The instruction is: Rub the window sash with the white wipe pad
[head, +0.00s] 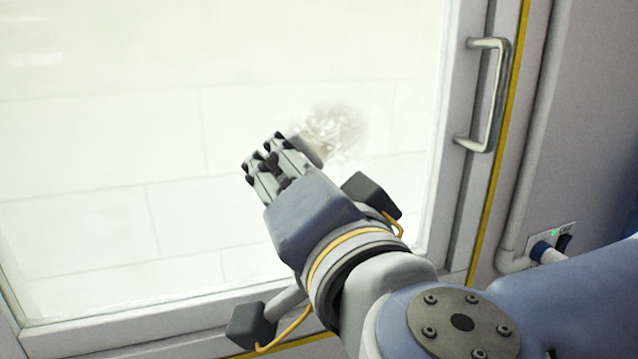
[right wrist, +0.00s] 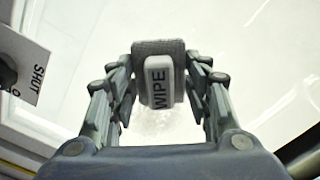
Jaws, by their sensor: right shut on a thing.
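The window sash (head: 452,210) is a pale frame around a large glass pane, with a metal handle (head: 495,95) on its right side. A greyish smudge (head: 338,128) marks the glass right of my fingers. My right gripper (head: 262,152) is over the lower middle of the pane. In the right wrist view my right gripper (right wrist: 160,95) is shut on the white wipe pad (right wrist: 158,65), a white block lettered WIPE with a grey base. In the head view my fingers mostly hide the pad. I cannot tell whether it touches the glass. My left gripper is out of view.
A white plate marked SHUT (right wrist: 30,75) with a dark knob is at the left of the right wrist view. The pane left of my gripper is clear.

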